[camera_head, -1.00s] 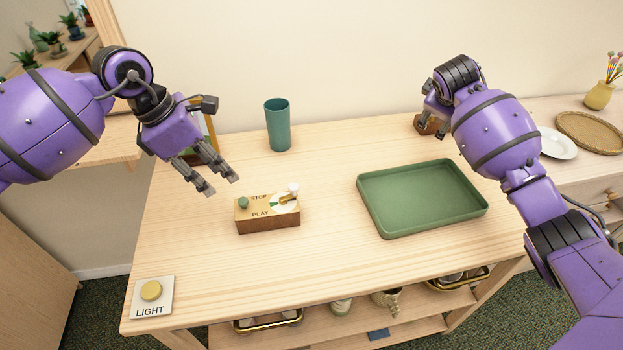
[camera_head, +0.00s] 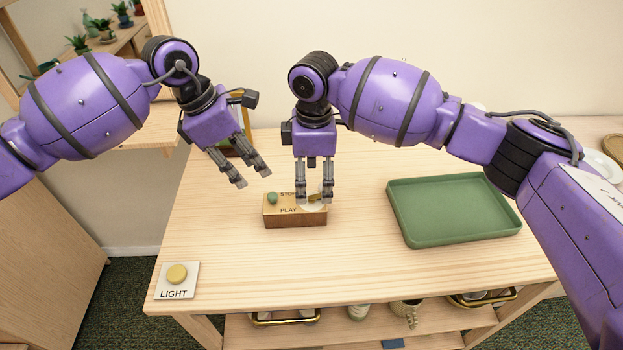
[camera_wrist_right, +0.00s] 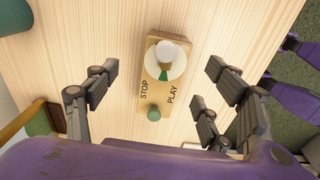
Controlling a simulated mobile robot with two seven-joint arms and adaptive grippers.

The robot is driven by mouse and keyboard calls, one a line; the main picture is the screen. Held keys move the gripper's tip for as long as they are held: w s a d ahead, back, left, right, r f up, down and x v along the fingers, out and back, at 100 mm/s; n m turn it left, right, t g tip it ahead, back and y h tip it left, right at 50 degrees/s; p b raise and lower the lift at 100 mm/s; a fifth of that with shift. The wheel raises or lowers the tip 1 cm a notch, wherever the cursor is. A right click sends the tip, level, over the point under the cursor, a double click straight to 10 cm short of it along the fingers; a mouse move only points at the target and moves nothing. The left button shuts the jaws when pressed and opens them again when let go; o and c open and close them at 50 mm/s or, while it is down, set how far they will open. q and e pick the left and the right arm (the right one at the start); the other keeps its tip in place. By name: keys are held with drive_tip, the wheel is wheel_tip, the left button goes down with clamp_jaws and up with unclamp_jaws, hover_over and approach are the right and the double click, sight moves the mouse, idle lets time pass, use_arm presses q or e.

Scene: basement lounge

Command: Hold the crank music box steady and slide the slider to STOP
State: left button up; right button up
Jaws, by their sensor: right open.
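The crank music box (camera_head: 295,221) is a small wooden block on the table, with STOP and PLAY on top. A green knob (camera_head: 272,198) is at its left end. A white disc with a white crank knob (camera_wrist_right: 165,52) is at its other end. My left gripper (camera_head: 253,178) is open and empty, behind and left of the box.
A green tray (camera_head: 450,239) is to the right of the box. A LIGHT button plate (camera_head: 177,280) lies at the table's front left corner. A frame (camera_head: 243,110) stands behind my left gripper. The table in front of the box is clear.

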sight(311, 197)
drive_tip(key=shift+s+a+f, duration=0.15)
drive_tip(key=shift+s+f, duration=0.15)
drive_tip(key=shift+s, duration=0.05)
wheel_tip(311, 197, down, 7)
drive_tip(key=shift+f, duration=0.2)
